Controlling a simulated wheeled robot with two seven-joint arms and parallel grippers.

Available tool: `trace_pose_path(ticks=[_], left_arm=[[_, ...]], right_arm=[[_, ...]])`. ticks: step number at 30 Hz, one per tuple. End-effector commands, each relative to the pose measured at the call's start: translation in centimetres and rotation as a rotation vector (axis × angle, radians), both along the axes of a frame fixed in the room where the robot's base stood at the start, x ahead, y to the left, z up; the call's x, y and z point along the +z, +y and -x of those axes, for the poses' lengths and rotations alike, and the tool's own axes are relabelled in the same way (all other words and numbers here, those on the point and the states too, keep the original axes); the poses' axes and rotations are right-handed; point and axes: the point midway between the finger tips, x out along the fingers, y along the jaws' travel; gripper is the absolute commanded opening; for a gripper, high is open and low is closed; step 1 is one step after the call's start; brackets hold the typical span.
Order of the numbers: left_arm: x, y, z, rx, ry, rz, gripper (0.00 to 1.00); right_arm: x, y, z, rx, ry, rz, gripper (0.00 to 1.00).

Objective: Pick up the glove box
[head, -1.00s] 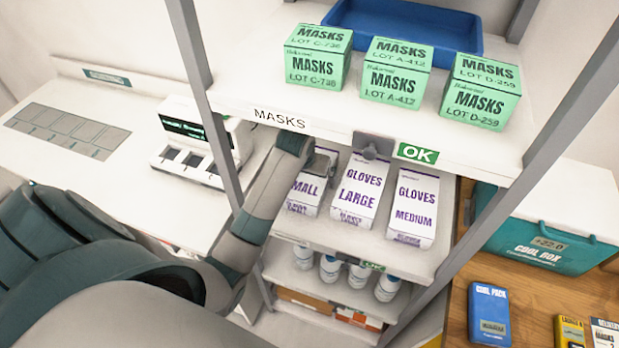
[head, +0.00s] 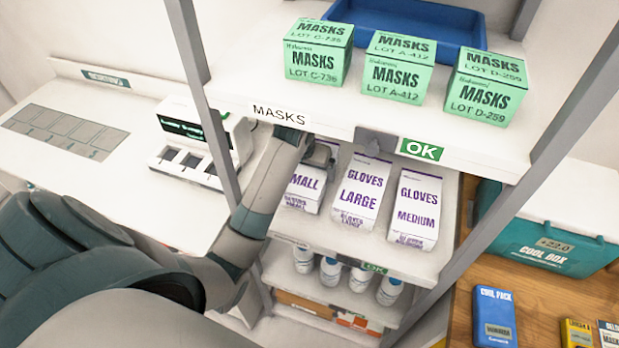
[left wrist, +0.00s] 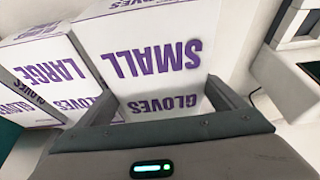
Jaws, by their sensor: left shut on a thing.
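The small glove box (head: 304,187) is white with purple print and is at the left end of the row of glove boxes on the middle shelf. My left gripper (head: 322,155) reaches in under the masks shelf and is shut on this box. In the left wrist view its two fingers (left wrist: 165,100) lie on either side of the small glove box (left wrist: 150,65). The box's underside is hidden, so I cannot tell whether it is clear of the shelf. The large glove box (head: 359,192) and the medium glove box (head: 415,210) stand to its right. My right gripper is out of view.
The upper shelf (head: 300,125) with several green mask boxes (head: 396,82) and a blue tray (head: 410,18) overhangs the gloves. A grey post (head: 208,100) is close to my left arm. White bottles (head: 330,270) stand below. A cool box (head: 550,245) is at right.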

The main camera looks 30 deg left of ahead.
Motion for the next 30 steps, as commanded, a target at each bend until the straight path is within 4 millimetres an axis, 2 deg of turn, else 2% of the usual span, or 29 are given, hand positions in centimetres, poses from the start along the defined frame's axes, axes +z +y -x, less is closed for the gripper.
trace_pose_path(ticks=[8,14,20,30], left_arm=[[3.8,0.0,-0.1,0.001,-0.007,0.000,0.54],[3.6,-0.7,2.7,0.000,-0.002,-0.001,0.54],[4.0,-1.4,6.0,-0.001,0.001,-0.001,0.54],[3.8,-3.3,13.8,-0.002,0.001,0.000,0.54]], right_arm=[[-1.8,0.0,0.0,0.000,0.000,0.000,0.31],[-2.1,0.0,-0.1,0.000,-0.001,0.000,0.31],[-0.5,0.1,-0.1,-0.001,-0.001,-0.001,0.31],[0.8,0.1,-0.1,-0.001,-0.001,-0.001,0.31]])
